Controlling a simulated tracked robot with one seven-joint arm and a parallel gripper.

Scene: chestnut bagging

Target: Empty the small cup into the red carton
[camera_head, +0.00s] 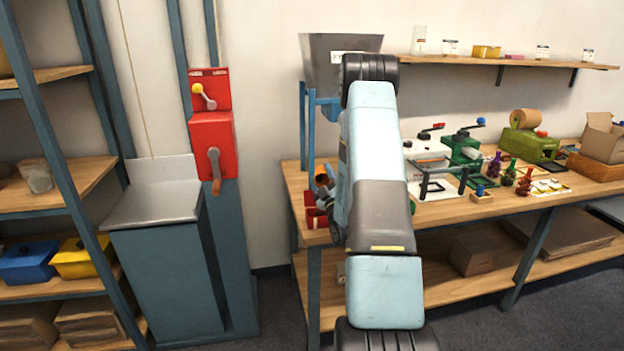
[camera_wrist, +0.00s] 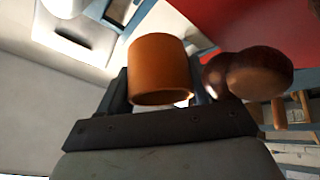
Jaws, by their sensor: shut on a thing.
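My gripper (camera_wrist: 160,92) is shut on the small cup, an orange-brown cup (camera_wrist: 160,65) standing between its two dark fingers in the wrist view. The cup looks steeply tilted, and its inside is mostly hidden. Two glossy brown chestnuts (camera_wrist: 258,73) show outside the cup, just right of it; I cannot tell whether they are falling or resting. The red carton (camera_wrist: 262,22) fills the upper right of the wrist view. In the head view the cup (camera_head: 322,181) shows small beside my arm, just above the red carton (camera_head: 316,217) at the bench's left end.
A grey hopper (camera_head: 325,65) stands behind my arm. The wooden bench (camera_head: 450,208) carries hand-cranked devices, small coloured bottles (camera_head: 509,173) and a cardboard box (camera_head: 603,135) to the right. A red cranked machine (camera_head: 212,150) is on the wall post at left.

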